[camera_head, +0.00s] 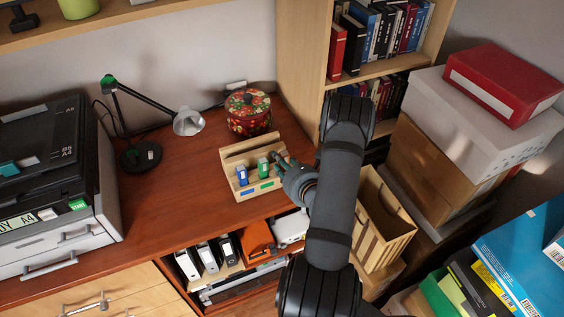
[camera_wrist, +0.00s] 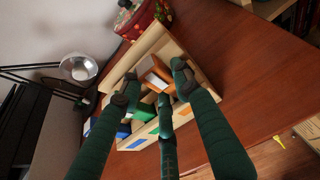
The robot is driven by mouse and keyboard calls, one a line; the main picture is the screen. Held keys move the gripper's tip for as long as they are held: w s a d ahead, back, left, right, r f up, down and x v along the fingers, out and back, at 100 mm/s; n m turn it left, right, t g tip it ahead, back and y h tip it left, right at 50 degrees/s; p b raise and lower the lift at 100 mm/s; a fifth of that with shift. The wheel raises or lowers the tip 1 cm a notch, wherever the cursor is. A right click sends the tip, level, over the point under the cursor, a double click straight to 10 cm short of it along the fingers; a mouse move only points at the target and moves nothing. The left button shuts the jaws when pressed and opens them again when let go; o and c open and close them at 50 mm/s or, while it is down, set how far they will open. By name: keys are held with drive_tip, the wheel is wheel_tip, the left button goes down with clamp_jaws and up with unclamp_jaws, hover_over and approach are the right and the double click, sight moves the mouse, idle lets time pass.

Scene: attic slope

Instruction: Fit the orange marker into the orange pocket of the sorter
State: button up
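The light wooden sorter (camera_head: 236,155) stands on the desk. A blue marker (camera_head: 242,175) and a green marker (camera_head: 263,167) stand in it, above blue and green front labels. In the wrist view the sorter (camera_wrist: 176,48) carries an orange label (camera_wrist: 183,109) at its right end. An orange and white piece, seemingly the orange marker (camera_wrist: 157,77), shows at that end between my fingers; its seating is unclear. My gripper (camera_head: 277,158) is at the sorter's right end. In the wrist view its three fingers (camera_wrist: 157,88) look spread around the piece, without clear contact.
A red floral tin (camera_head: 248,113) stands just behind the sorter. A black desk lamp (camera_head: 134,125) and a printer (camera_head: 50,180) are to the left. A bookshelf (camera_head: 302,60) rises at the right.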

drive_tip(key=o, duration=0.3)
drive_tip(key=v, duration=1.2)
drive_tip(key=shift+f, duration=0.1)
idle(0.6)
drive_tip(key=x, duration=0.9)
idle(0.4)
